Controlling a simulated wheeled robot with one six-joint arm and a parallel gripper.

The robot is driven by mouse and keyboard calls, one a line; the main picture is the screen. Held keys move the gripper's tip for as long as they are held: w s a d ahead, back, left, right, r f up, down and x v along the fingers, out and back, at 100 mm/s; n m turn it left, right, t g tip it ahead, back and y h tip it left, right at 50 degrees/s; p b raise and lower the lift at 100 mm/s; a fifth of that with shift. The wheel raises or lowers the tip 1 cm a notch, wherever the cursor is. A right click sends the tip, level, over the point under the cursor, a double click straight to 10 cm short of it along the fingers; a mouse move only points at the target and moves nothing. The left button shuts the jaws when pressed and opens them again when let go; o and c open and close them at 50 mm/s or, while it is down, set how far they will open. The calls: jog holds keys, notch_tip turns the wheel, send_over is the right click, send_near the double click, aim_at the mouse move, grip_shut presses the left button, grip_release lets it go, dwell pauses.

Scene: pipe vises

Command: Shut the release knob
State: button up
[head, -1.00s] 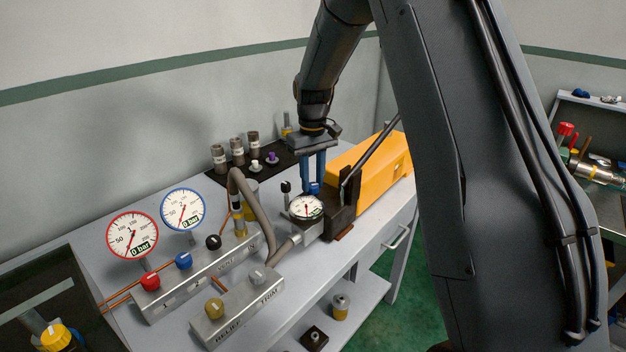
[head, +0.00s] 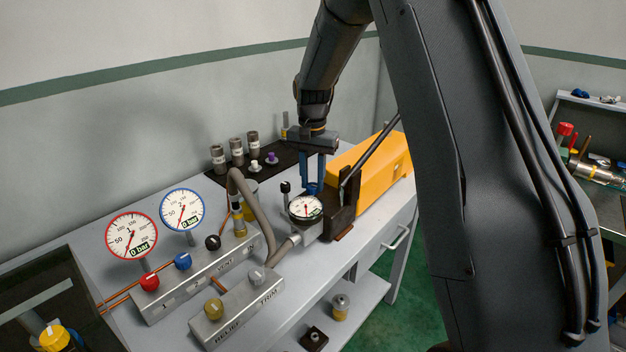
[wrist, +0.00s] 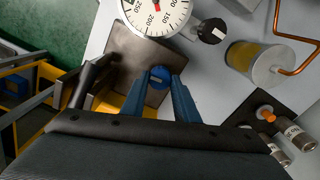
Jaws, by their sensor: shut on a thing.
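A small blue knob (head: 313,189) sits on the dark block of the hand pump (head: 340,215), beside the pump's round gauge (head: 306,208). My gripper (head: 312,184) points down over it with its fingers closed on the knob. In the wrist view the blue knob (wrist: 159,77), with a pale mark on top, lies between the blue fingertips of my gripper (wrist: 160,72). The knob's sides are partly hidden by the fingers. I see no label on it in either view.
A yellow pump body (head: 375,170) and a slanting black lever (head: 370,158) stand right of my gripper. A black-topped knob (head: 286,187) is close on the left. A grey hose (head: 262,205) and a manifold with knobs (head: 200,280) lie in front. Dark fittings (head: 237,150) stand behind.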

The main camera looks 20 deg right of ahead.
aim_at(312, 185)
jog(key=shift+w+r+m, duration=0.1)
jog(key=shift+r+m, duration=0.05)
jog(key=shift+m, duration=0.45)
jog(key=o, duration=1.1)
jog(key=shift+c, duration=0.2)
jog(key=shift+r+b, duration=1.2)
jog(key=shift+r, duration=2.65)
